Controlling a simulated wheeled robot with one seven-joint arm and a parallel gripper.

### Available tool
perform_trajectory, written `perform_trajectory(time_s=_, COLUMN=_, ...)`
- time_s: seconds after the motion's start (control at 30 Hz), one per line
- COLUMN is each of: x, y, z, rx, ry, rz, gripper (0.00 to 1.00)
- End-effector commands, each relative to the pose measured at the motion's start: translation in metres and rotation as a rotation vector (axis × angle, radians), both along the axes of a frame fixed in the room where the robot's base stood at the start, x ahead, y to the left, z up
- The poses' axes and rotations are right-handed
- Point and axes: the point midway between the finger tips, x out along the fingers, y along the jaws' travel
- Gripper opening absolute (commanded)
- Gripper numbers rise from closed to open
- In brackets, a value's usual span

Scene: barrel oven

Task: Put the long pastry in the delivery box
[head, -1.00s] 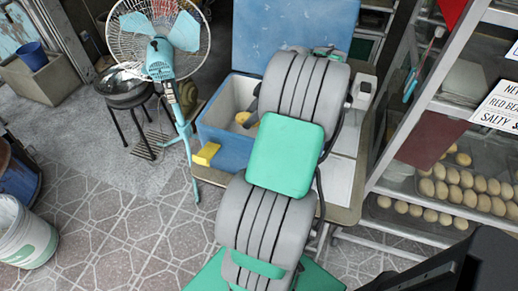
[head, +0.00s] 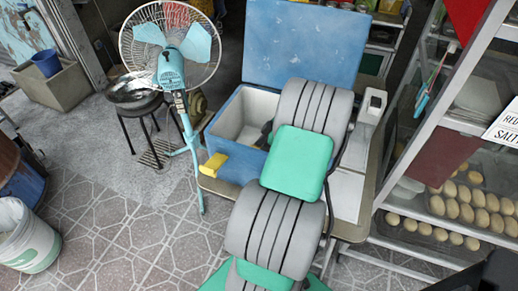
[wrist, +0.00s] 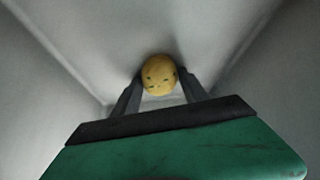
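The long pastry (wrist: 159,75) shows end-on in the wrist view as a round golden-brown end with a few dark spots. It sits between the two dark fingers of my gripper (wrist: 160,84), which appear to touch it on both sides. Pale inner walls of the delivery box surround it. In the head view the delivery box (head: 222,138) is blue with a white inside, its blue lid (head: 300,45) raised. My arm reaches into the box's right part and hides the fingers and pastry there.
A teal fan (head: 170,68) stands close to the box's left. A glass cabinet (head: 440,150) with trays of round buns is on the right. A yellow block-like piece (head: 213,166) is at the box's front left corner. Tiled floor lies open at lower left.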

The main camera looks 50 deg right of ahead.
Motion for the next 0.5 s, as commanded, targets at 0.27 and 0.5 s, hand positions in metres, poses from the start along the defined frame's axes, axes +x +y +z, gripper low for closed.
perform_trajectory(time_s=0.27, x=0.0001, y=0.0, z=0.0006, rx=0.0, ry=0.0, rz=0.0, gripper=0.7)
perform_trajectory(time_s=0.5, x=0.0002, y=-0.0001, z=0.0066, rx=0.0, ry=0.0, rz=0.001, gripper=0.7)
